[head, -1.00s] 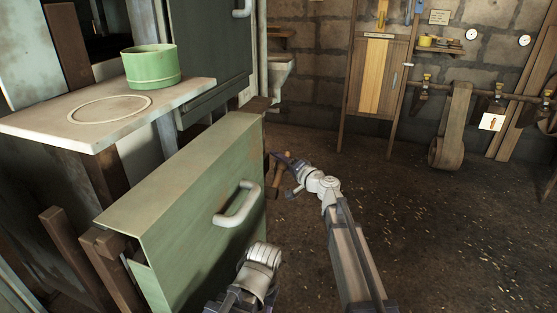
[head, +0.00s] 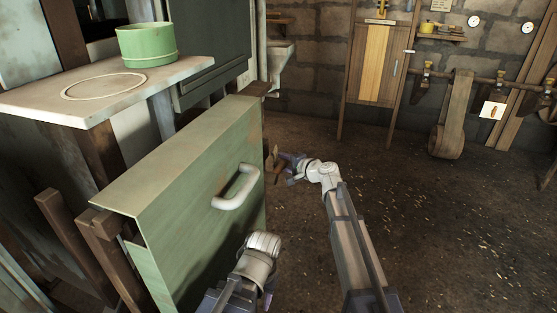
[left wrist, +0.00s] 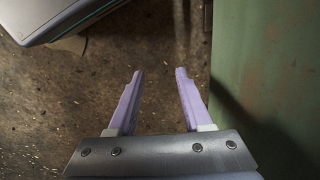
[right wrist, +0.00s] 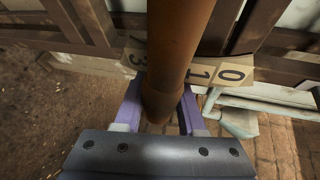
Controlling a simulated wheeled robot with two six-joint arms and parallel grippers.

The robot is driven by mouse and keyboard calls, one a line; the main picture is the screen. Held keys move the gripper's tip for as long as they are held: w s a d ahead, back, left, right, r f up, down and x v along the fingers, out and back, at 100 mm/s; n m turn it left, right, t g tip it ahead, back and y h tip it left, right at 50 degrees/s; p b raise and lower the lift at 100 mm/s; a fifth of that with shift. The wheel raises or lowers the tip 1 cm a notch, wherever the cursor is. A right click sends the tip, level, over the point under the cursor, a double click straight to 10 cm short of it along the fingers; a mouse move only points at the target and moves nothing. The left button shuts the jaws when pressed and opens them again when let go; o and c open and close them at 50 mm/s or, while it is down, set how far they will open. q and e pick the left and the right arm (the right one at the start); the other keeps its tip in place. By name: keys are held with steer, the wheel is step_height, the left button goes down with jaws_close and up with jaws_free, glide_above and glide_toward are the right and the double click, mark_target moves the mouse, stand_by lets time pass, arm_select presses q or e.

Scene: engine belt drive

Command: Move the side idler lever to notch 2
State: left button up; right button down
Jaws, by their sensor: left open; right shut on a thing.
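The side idler lever shows in the right wrist view as a thick brown rod (right wrist: 180,40) with a rounded end between the fingers. My right gripper (right wrist: 160,105) is shut on it. Behind the rod is a pale number plate (right wrist: 218,74). The figures 0 and 1 show right of the rod and 3 left of it; the rod covers the part between 1 and 3. In the head view my right gripper (head: 286,165) is beside the far end of the green panel, at a small brown piece (head: 271,160). My left gripper (left wrist: 158,88) is open and empty, beside the green panel.
The green panel with a white handle (head: 237,187) stands between the arms and the machine. A green pot (head: 147,46) stands on a pale shelf (head: 190,74). Dark floor is clear on the right. A hanging belt (head: 452,110) is by the far wall.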

mark_target(288, 163)
steer(key=c, duration=0.5)
jaws_free()
steer(key=p+v, duration=0.2)
steer(key=v, duration=0.6)
